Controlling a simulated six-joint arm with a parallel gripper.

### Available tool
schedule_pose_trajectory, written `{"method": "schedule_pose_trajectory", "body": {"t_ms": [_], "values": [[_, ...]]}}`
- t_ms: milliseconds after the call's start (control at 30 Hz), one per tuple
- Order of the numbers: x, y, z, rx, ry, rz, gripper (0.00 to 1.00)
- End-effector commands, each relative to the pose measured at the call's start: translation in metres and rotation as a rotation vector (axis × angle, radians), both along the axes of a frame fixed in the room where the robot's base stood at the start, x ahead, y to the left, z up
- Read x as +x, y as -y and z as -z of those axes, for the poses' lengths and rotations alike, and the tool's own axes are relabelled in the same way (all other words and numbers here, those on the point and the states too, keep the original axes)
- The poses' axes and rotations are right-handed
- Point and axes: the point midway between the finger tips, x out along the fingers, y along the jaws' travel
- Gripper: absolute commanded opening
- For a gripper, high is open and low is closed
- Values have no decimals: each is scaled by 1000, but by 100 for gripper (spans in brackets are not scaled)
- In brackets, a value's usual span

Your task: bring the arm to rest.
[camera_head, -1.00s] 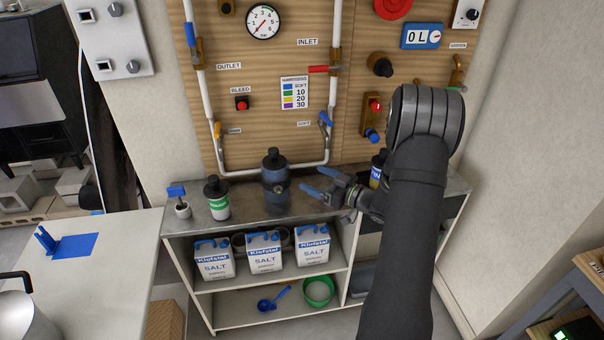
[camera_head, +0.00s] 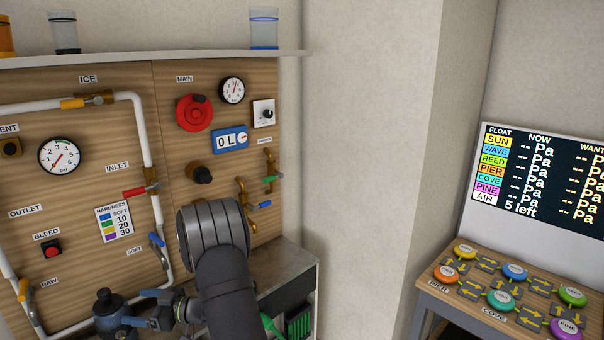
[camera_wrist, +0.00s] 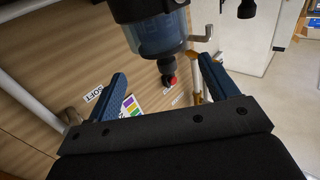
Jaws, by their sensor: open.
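My gripper (camera_head: 138,309) is at the lower left of the head view, just right of a dark blue canister (camera_head: 108,305) with a black cap. Its blue fingers are spread apart with nothing between them. In the wrist view my gripper (camera_wrist: 163,72) shows both fingers parted, and the canister (camera_wrist: 160,36) is beyond the tips. I cannot tell from these views how far the tips are from the canister. My black arm crosses the lower middle of the head view and hides part of the counter.
A wooden panel (camera_head: 135,95) with pipes, valves and a red wheel (camera_head: 194,113) stands behind the arm. The counter (camera_head: 285,262) ends right of the arm. Further right are a table with coloured buttons (camera_head: 515,272) and a dark display (camera_head: 545,165). Plain wall lies between.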

Motion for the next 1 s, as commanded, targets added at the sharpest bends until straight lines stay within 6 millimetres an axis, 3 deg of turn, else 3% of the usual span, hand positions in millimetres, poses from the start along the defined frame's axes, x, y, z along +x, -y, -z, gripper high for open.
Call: {"method": "schedule_pose_trajectory", "body": {"t_ms": [200, 500, 1000], "values": [[-1, -46, 1, -1, 1, -4, 79], [-1, -89, 1, -2, 0, -3, 79], [-1, -96, -1, -1, 0, -1, 79]]}}
